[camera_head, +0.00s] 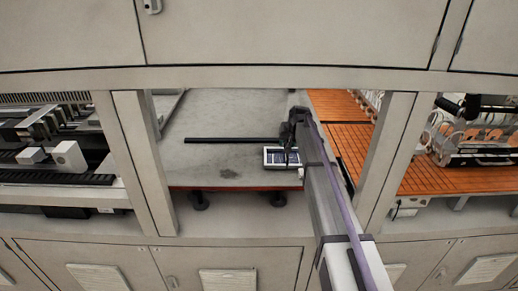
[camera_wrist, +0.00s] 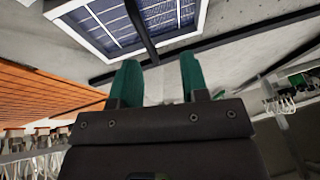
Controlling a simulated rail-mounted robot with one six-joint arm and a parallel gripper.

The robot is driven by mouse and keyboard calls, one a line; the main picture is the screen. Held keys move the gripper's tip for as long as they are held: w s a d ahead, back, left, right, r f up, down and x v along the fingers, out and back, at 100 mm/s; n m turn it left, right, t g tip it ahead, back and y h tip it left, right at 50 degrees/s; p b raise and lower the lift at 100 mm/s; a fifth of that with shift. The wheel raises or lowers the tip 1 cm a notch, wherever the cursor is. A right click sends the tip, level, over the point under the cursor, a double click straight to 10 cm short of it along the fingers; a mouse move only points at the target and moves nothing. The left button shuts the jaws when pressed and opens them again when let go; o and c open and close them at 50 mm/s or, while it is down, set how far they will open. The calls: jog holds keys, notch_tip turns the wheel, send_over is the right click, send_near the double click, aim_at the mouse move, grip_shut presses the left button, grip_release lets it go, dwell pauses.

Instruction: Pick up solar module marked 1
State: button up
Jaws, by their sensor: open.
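A solar module (camera_head: 276,156) with dark blue cells and a pale frame lies on the grey table (camera_head: 215,120) near its front right. In the wrist view the solar module (camera_wrist: 128,22) fills the top, with a dark bar crossing it. I cannot read any mark on it. My gripper (camera_wrist: 160,75) shows there with two green fingers apart, nothing between them, pointing toward the module's near edge. In the head view my arm covers the right side of the module, and the fingertips are too small to make out.
Orange slatted surfaces (camera_head: 343,125) are at the right. Upright posts (camera_head: 143,160) frame the opening on both sides, with machinery beyond. The table's left part is mostly clear.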

jog(key=w+f+b, duration=0.1)
jog(key=f+b, duration=0.1)
jog(key=w+f+b, duration=0.1)
jog(key=f+b, duration=0.2)
jog(key=w+d+f+b, duration=0.1)
jog(key=f+b, duration=0.1)
jog(key=shift+f, duration=0.35)
jog(key=shift+a+r, duration=0.15)
jog(key=shift+s+r, duration=0.2)
jog(key=shift+c, duration=0.4)
grip_shut()
